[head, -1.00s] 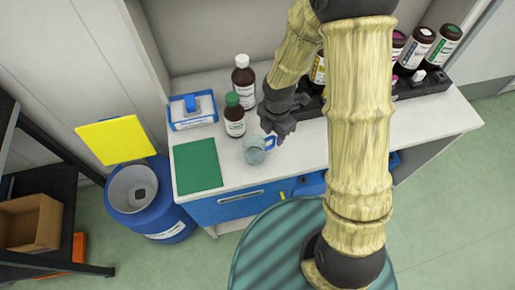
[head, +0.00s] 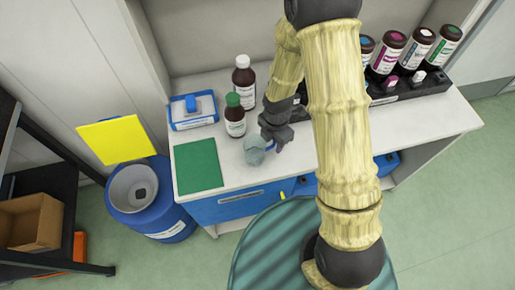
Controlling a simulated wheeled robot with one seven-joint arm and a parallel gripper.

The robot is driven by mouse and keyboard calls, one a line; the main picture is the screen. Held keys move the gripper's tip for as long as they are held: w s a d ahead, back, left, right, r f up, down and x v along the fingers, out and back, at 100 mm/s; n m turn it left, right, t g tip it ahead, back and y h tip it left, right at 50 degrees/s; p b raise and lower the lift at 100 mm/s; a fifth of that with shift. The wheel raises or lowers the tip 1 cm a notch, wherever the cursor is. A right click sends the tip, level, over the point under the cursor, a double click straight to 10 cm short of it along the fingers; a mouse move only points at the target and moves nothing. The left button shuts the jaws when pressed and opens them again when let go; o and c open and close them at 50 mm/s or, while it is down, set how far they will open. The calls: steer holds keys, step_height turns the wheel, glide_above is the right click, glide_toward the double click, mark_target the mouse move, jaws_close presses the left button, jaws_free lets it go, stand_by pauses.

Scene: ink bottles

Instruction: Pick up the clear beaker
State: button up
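The clear beaker (head: 253,151) stands upright on the white counter, in front of the green-capped brown bottle and right of the green mat. Its blue handle is on its right side, partly covered by my gripper. My gripper (head: 276,140) is low over the counter at the beaker's right side, by the handle. Its fingers point down and are small and dark here, so I cannot tell whether they touch or grip the handle.
A green-capped brown bottle (head: 235,116) and a white-capped one (head: 244,84) stand behind the beaker. A blue-and-white box (head: 194,112) is at back left, the green mat (head: 198,167) at left. A black rack (head: 412,90) holds several bottles at right.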

jaws_close()
steer(key=shift+r, duration=0.15)
stand_by(0.4)
steer(key=shift+r, duration=4.85)
